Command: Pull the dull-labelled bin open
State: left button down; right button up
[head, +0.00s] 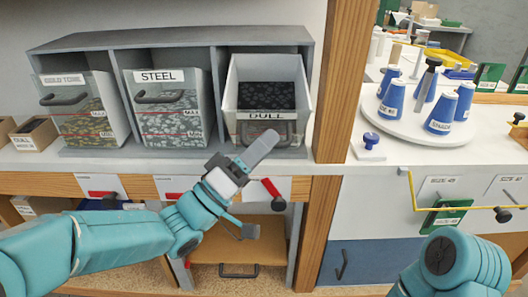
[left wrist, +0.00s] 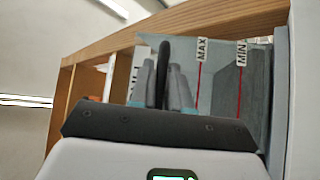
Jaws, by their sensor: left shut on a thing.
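The dull-labelled bin (head: 238,97) is the rightmost of three clear bins in the grey rack. It leans out at the top, and its open mouth shows dark small pieces (head: 266,96) inside. Its DULL label is partly in view on the front. My left gripper (head: 268,140) reaches up to its front from below. In the left wrist view the fingers (left wrist: 165,88) are closed around the bin's black handle (left wrist: 163,62), beside the front with red MAX and MIN lines (left wrist: 222,75). My right gripper is out of view; only part of my right arm shows.
The gold tone bin (head: 85,108) and steel bin (head: 166,108) sit to the left in the grey rack (head: 170,42). A wooden post (head: 335,80) stands just right of the rack. A white turntable (head: 405,117) with blue spools is further right.

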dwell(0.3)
pick_arm(q)
jog(key=c, duration=1.2)
grip_release()
jog(key=v, duration=1.6)
jog(key=shift+a+b, duration=0.2)
jog(key=shift+b, duration=0.15)
jog(key=shift+s+f, duration=0.1)
jog(key=shift+f, duration=0.1)
